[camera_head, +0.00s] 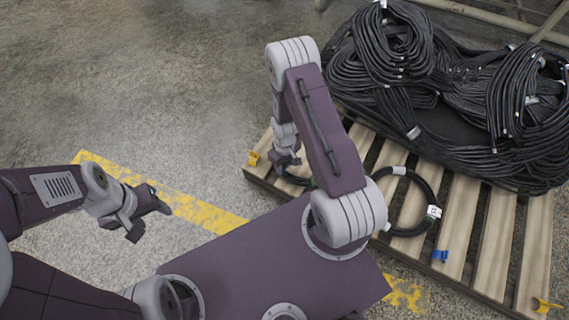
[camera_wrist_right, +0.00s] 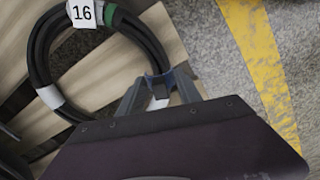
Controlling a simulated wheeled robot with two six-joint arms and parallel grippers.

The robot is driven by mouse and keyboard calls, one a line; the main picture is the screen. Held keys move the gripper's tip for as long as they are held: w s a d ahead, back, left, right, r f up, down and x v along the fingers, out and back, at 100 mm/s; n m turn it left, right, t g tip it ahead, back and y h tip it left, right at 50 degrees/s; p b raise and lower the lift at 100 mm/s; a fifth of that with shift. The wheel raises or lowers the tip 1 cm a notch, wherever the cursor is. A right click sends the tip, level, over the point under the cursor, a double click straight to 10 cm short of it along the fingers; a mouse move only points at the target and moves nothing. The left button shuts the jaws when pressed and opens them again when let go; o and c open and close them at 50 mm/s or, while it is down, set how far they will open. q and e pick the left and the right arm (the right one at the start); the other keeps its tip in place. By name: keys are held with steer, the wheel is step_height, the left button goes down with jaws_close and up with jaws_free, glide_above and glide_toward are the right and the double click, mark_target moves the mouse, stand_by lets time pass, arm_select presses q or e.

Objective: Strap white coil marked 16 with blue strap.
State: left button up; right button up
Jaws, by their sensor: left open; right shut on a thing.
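A black hose coil (camera_wrist_right: 42,60) with white bands, a green band and a white tag (camera_wrist_right: 82,12) reading 16 lies on the wooden pallet in the right wrist view. In the head view only part of this coil (camera_head: 297,181) shows, behind my right arm. In the head view my right gripper (camera_head: 284,160) is close above the pallet's left part. My left gripper (camera_head: 150,217) is open and empty over the floor.
A second black coil (camera_head: 426,185) with a tag lies right of my arm; a blue strap (camera_head: 440,256) is at the pallet edge near it. Yellow straps (camera_head: 253,158) (camera_head: 545,305) are at the pallet's ends. A hose heap (camera_head: 455,100) fills the back right. Left floor is clear.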

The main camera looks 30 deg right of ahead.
mark_target(285, 171)
steer(key=shift+f, duration=0.15)
stand_by(0.3)
steer(key=shift+f+b, duration=0.7)
steer(key=shift+f, duration=0.25)
steer(key=shift+f+b, duration=0.4)
steer(key=shift+f, duration=0.25)
steer(key=o, duration=1.4)
steer(key=shift+o, duration=0.2)
steer(key=shift+r, duration=0.1)
step_height(285, 171, up, 9)
steer(key=p, duration=0.6)
steer(key=shift+r+p, duration=0.1)
steer(key=shift+p, duration=0.3)
